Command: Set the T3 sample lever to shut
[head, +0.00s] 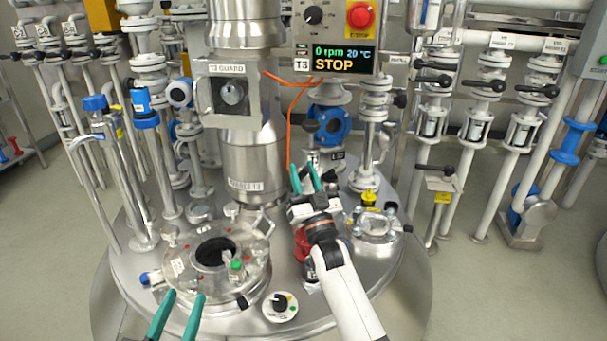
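No label reading "sample" is legible, so I cannot tell for certain which lever is the T3 sample lever. A black lever (435,169) with a small plate and a yellow tag stands on a thin pipe right of the reactor lid. Another small dark handle (310,126) sits by the blue valve (332,125) behind the lid, with labels below it. My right gripper (304,178) reaches over the lid, its teal fingers apart, in front of those labels; contact cannot be told. My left gripper (177,316) is open and empty at the front left of the lid.
The T3 panel (334,60) reads 0 rpm, 20 °C, STOP. The lid (345,300) carries an open round port (215,252), a dial (280,306) and a small flange (376,226). Pipes with black levers (484,85) stand at right. An orange cable (290,120) hangs centrally.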

